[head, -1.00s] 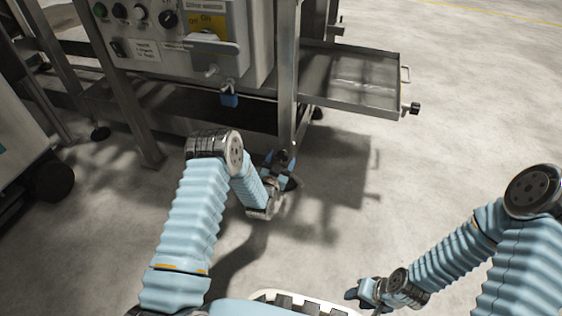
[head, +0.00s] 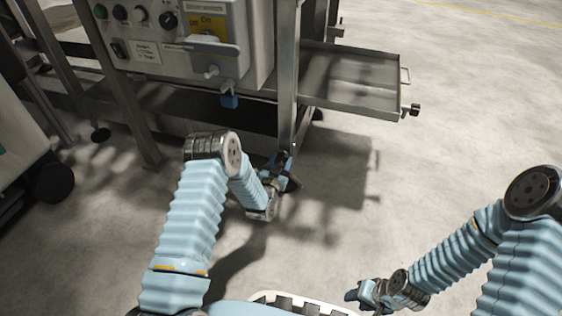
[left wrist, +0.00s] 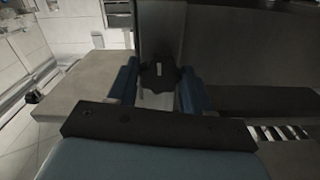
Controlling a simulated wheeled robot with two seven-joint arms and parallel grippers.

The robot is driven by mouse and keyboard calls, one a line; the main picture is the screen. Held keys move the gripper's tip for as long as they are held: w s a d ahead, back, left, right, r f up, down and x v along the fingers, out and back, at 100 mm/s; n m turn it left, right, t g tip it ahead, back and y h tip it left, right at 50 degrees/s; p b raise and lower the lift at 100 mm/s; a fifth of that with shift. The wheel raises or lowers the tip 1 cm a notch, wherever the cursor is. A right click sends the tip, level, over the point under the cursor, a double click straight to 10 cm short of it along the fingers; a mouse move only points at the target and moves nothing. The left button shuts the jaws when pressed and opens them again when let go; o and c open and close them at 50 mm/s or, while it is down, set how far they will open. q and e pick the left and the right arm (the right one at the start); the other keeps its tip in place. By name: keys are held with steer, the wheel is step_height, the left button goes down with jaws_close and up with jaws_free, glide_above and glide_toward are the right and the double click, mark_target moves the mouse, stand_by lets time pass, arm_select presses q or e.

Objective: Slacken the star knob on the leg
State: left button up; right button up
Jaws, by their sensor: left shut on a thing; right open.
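The dark star knob (left wrist: 160,76) sits on the metal leg in the left wrist view, with a small pale mark on its face. My left gripper (left wrist: 157,88) has its two blue fingers on either side of the knob and is shut on it. In the head view the left gripper (head: 279,166) is at the lower part of the machine leg (head: 287,85); the knob there is too small and hidden to make out. My right gripper (head: 362,294) is open and empty over the floor at the lower right, away from the leg.
A metal tray (head: 350,99) juts out to the right of the leg. A wheeled cart (head: 22,140) stands at the far left. The floor at right is clear.

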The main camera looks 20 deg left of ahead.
arm_select(q)
steer(key=n, duration=0.4)
steer(key=shift+n, duration=0.4)
steer(key=n, duration=0.4)
steer(key=shift+n, duration=0.3)
steer(key=n, duration=0.4)
steer(key=shift+n, duration=0.3)
steer(key=n, duration=1.2)
steer(key=shift+n, duration=0.3)
steer(key=n, duration=0.4)
steer(key=shift+n, duration=2.2)
